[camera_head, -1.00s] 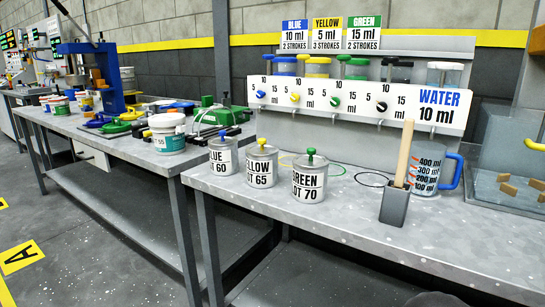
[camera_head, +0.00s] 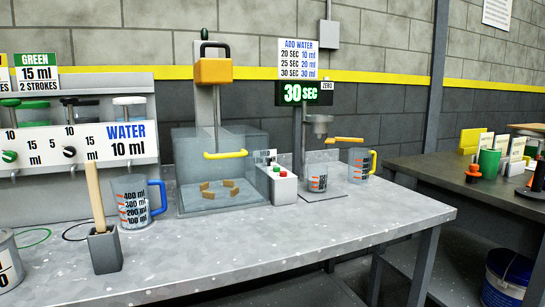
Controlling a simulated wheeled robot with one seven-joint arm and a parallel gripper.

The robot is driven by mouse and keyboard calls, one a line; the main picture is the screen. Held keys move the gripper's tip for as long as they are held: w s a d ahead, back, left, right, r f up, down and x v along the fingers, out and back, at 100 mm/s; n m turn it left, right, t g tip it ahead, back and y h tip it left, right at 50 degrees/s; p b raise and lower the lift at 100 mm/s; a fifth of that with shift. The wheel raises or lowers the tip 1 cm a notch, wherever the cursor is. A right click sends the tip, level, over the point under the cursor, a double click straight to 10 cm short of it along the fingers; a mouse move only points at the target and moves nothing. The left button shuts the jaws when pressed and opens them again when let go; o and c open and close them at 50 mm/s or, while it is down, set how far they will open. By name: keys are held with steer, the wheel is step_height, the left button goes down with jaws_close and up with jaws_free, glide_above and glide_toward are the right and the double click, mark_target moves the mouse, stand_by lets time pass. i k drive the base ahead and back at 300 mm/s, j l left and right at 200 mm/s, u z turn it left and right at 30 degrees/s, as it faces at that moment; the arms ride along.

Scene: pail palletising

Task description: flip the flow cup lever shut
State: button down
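The flow cup (camera_head: 320,121) is a small grey metal cup held on a stand toward the right of the bench. Its orange lever (camera_head: 345,140) sticks out to the right just below the cup, roughly level. A clear measuring cup with orange marks (camera_head: 317,182) stands under the flow cup on a thin plate. I cannot make out any stream between them. A green display (camera_head: 303,93) reading 30 SEC is above. My gripper is not in view.
A clear beaker with a yellow handle (camera_head: 362,166) stands right of the flow cup. A control box with buttons (camera_head: 284,186) and a clear guarded mixer (camera_head: 222,170) are to its left. The bench front (camera_head: 330,220) is clear.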

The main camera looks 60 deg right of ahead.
mark_target(329, 141)
steer(key=z, duration=2.3)
